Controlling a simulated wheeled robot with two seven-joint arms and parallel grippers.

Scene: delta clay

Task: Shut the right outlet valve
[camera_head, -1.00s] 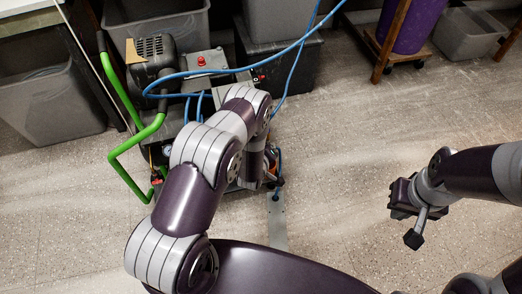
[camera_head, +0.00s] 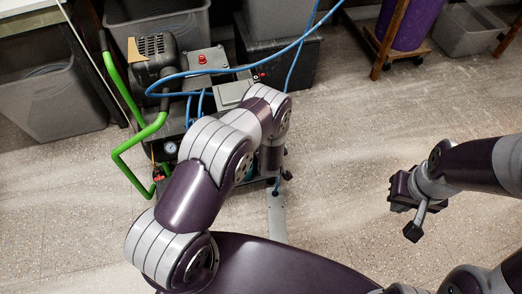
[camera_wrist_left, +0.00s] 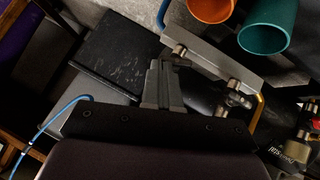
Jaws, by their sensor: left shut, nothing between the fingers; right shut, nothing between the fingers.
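The compressor (camera_head: 205,62) with a green handle stands at upper left in the head view. In the left wrist view a grey metal bar (camera_wrist_left: 212,62) carries metal fittings (camera_wrist_left: 235,92), with an orange cup-shaped part (camera_wrist_left: 211,8) and a teal one (camera_wrist_left: 268,28) beyond it. I cannot tell for sure which fitting is the right outlet valve. My left gripper (camera_wrist_left: 165,68) is shut and empty, its tips close to the bar's left end; contact is unclear. My left arm hides it in the head view. My right gripper (camera_head: 401,206) is shut and empty over bare floor.
Blue hoses (camera_head: 240,70) cross above the compressor. A gauge (camera_head: 170,147) and a red part (camera_head: 158,178) sit by the green handle (camera_head: 128,150). Grey bins (camera_head: 55,105) stand behind and at left.

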